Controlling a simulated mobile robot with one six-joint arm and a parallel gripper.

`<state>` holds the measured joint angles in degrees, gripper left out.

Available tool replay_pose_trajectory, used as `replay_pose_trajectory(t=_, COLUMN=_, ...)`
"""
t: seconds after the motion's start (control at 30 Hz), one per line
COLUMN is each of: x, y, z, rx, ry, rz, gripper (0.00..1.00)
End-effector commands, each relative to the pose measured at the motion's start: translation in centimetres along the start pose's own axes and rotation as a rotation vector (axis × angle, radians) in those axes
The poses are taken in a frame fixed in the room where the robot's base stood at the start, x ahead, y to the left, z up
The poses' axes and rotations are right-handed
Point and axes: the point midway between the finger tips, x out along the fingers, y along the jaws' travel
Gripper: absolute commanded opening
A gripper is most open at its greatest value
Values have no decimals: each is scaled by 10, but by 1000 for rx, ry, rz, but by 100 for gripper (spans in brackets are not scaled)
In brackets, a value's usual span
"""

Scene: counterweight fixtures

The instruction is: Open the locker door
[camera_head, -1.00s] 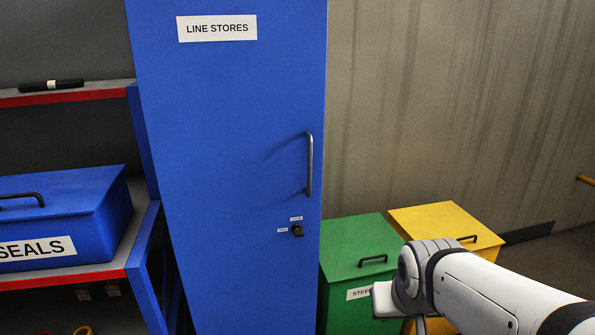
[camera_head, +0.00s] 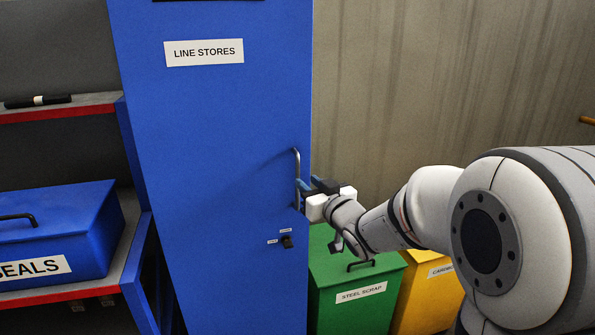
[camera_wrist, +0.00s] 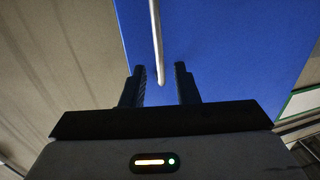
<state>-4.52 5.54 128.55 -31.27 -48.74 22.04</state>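The tall blue locker door (camera_head: 215,140) with a LINE STORES label appears shut. Its vertical metal bar handle (camera_head: 296,163) is near the right edge. A small dark lock knob (camera_head: 287,242) sits below it. My gripper (camera_head: 306,187) is at the lower part of the handle. In the wrist view my gripper (camera_wrist: 160,84) is open, and the handle (camera_wrist: 157,40) runs down toward the gap between its two fingers. I cannot tell whether a finger touches the handle. The fingertips partly hide the handle's lower part in the head view.
A green STEEL SCRAP bin (camera_head: 345,297) and a yellow bin (camera_head: 425,290) stand right of the locker, below my arm. At the left, a shelf (camera_head: 95,285) with a red edge holds a blue SEALS box (camera_head: 55,235).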

Motion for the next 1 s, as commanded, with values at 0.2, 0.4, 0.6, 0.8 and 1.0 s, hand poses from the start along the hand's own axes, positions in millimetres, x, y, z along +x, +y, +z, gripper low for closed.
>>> replay_pose_trajectory(t=0.2, x=35, y=0, z=-1, rx=0, ry=-3, rz=0, gripper=28)
replay_pose_trajectory(t=0.4, x=60, y=0, z=-1, rx=-2, ry=-2, rz=1, gripper=28)
replay_pose_trajectory(t=0.6, x=68, y=0, z=0, rx=-1, ry=-2, rz=2, gripper=28)
replay_pose_trajectory(t=0.8, x=68, y=1, z=0, rx=-1, ry=-2, rz=3, gripper=28)
replay_pose_trajectory(t=1.0, x=68, y=1, z=0, rx=-1, ry=-2, rz=3, gripper=11)
